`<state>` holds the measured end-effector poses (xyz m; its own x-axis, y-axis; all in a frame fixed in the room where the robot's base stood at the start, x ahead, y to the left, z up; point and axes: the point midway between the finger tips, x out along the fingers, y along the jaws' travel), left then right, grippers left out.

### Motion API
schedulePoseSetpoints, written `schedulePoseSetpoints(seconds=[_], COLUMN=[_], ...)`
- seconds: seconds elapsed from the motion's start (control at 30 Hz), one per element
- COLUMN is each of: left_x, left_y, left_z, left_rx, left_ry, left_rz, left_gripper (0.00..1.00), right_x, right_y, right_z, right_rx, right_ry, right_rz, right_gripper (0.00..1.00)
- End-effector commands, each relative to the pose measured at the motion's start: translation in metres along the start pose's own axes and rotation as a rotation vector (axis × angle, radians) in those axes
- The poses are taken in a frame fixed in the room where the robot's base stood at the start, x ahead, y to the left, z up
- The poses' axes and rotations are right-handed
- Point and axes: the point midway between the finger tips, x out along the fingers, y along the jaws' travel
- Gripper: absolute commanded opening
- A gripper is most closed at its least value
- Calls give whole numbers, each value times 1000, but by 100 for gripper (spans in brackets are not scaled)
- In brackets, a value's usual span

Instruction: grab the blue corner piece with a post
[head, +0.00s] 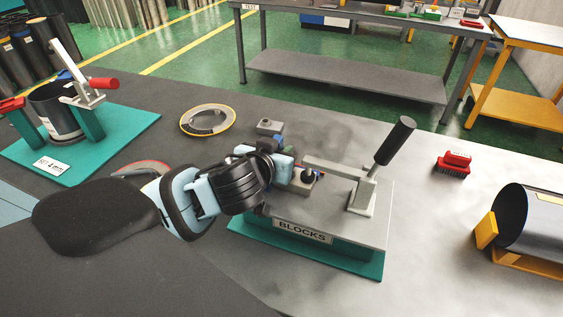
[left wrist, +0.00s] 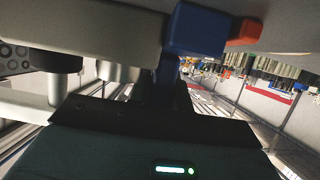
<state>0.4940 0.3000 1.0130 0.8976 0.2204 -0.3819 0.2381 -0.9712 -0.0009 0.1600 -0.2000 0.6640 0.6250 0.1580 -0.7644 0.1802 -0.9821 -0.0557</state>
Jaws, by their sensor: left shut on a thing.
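The blue corner piece (left wrist: 198,28) shows in the left wrist view as a dark blue block, with a narrow blue post (left wrist: 168,78) running from it toward my gripper. My left gripper (head: 288,168) reaches over the grey fixture plate (head: 340,222) marked BLOCKS and is shut on this piece. In the head view my wrist and gripper hide most of the piece. The fingertips are hard to make out. A small orange block (left wrist: 245,32) lies right beside the blue one in the wrist view. My right gripper is not in view.
A toggle clamp with a black handle (head: 395,140) stands on the plate, its arm reaching toward my gripper. A grey block (head: 269,127) sits behind.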

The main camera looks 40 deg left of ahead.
Motion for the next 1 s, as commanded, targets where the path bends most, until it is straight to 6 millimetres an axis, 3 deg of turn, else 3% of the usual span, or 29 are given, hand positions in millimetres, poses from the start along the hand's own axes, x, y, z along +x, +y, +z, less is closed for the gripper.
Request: schedulePoseSetpoints(seconds=[0.47, 0.8, 1.0], left_x=[-3, -27, -36], left_y=[0, 0, 0], left_z=[-8, -66, -89], left_rx=[-3, -7, -5], left_ry=[6, 11, 7], left_rz=[0, 1, 1], left_gripper=[0, 0, 0], right_x=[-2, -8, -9], right_y=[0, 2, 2], right_z=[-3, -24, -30], right_rx=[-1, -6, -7], right_ry=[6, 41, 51], right_rz=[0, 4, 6], right_gripper=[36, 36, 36])
